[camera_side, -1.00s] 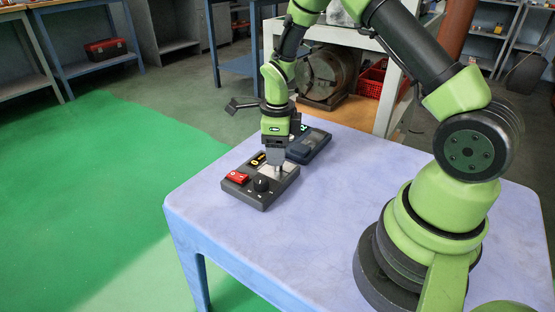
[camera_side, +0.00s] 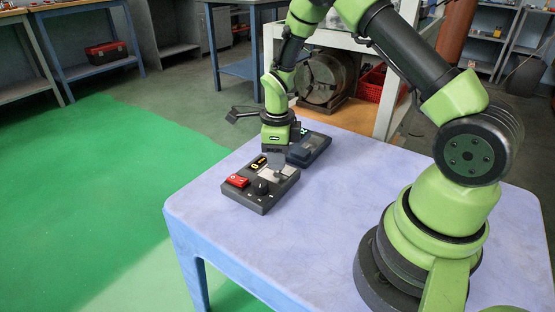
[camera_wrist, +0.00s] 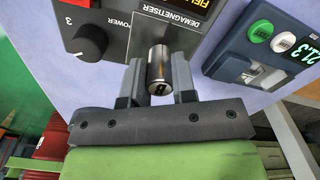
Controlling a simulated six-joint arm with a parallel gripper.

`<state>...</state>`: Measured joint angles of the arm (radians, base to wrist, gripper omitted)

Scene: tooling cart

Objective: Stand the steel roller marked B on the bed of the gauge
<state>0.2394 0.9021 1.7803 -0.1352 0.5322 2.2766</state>
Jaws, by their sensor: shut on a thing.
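My gripper (camera_wrist: 157,76) is shut on a steel roller (camera_wrist: 158,64), with one finger on each side of it. The roller's near end carries a small dark mark that I cannot read for sure. In the side view, my gripper (camera_side: 276,161) is over the back part of the demagnetiser, close to the gauge; the roller cannot be made out there. The gauge (camera_side: 309,149) is a dark blue unit behind and right of the demagnetiser. In the wrist view, the gauge (camera_wrist: 232,63) is at the right, showing 21.3, with a small metal part on its grey bed.
The demagnetiser (camera_side: 262,203) has a red switch (camera_side: 237,181), a black knob (camera_side: 261,187) and a pale metal plate. Both units stand on the pale blue cart top (camera_side: 330,215). The cart top is bare in front of them and to their right.

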